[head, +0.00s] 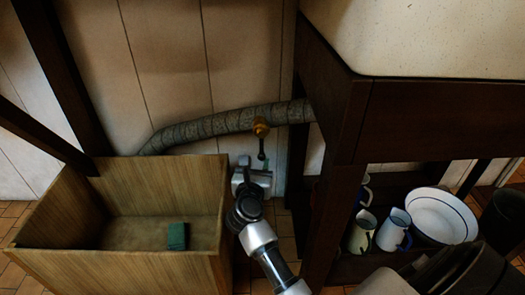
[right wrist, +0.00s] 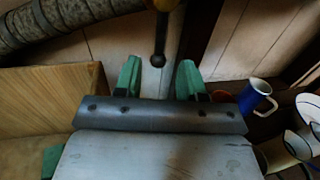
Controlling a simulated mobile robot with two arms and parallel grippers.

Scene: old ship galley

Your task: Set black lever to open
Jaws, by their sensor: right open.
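The black lever (head: 262,147) hangs down from a brass valve body (head: 261,127) on a wrapped pipe (head: 220,124). In the right wrist view the lever (right wrist: 160,42) points down and ends in a round knob, with part of the brass valve (right wrist: 165,4) at the top edge. My right gripper (head: 251,163) is just below the lever in the head view. In the right wrist view its green fingertips (right wrist: 159,76) are spread apart, with the knob lined up in the gap; I cannot tell the depth. Nothing is held. My left gripper is not in view.
A wooden crate (head: 160,176) with a green block (head: 177,236) stands left of my right arm. A dark wooden stand (head: 345,125) is close on the right, with mugs (head: 394,229) and a white basin (head: 441,215) on its low shelf. A panelled wall (head: 165,60) is behind.

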